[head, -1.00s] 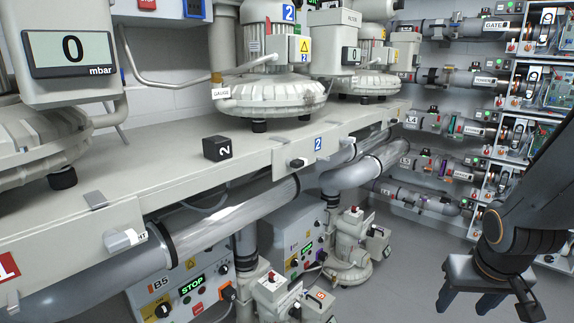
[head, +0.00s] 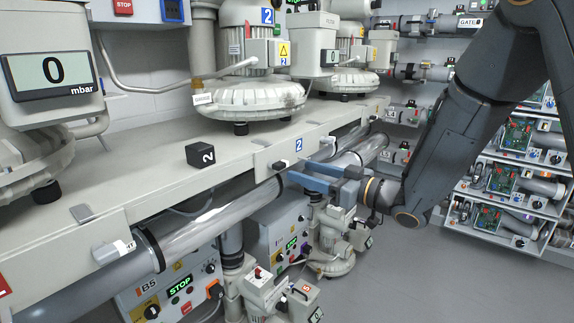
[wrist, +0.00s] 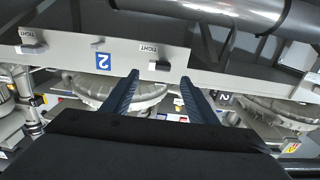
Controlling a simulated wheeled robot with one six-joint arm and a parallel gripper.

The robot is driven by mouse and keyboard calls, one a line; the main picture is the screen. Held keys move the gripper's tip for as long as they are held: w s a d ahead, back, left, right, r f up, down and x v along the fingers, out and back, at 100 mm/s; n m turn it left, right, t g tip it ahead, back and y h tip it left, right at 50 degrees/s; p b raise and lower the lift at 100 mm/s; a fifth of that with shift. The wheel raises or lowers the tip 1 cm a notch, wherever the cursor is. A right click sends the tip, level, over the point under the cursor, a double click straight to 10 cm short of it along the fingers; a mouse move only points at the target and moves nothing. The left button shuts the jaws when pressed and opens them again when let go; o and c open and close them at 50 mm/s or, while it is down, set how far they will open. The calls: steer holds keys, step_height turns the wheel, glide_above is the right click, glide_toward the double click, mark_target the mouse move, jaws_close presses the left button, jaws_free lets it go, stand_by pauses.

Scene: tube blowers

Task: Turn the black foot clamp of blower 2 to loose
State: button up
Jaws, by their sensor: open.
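The black foot clamp of blower 2 (head: 280,165) is a small dark block on the bench's front rail, left of the blue 2 plate (head: 298,145). The wrist view, upside down, shows the clamp (wrist: 160,66) beside a TIGHT label. Blower 2 (head: 248,92) stands on the bench above. My gripper (head: 298,172) is open and empty, its blue fingers pointing at the rail just right of the clamp in the head view. In the wrist view the clamp appears between the fingertips (wrist: 159,77); I cannot tell whether they touch it.
A black cube marked 2 (head: 201,155) sits on the bench top. A grey pipe (head: 215,222) runs below the rail. A pale clamp (head: 113,250) is on the rail at left. Control boxes (head: 170,292) stand beneath. Open floor (head: 420,285) lies to the right.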

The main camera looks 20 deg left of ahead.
mark_target(284, 165)
steer(key=p+x, duration=0.2)
steer(key=x, duration=0.4)
steer(key=shift+w+a, duration=0.15)
steer(key=shift+a, duration=0.15)
steer(key=c, duration=1.1)
steer(key=shift+o, duration=0.2)
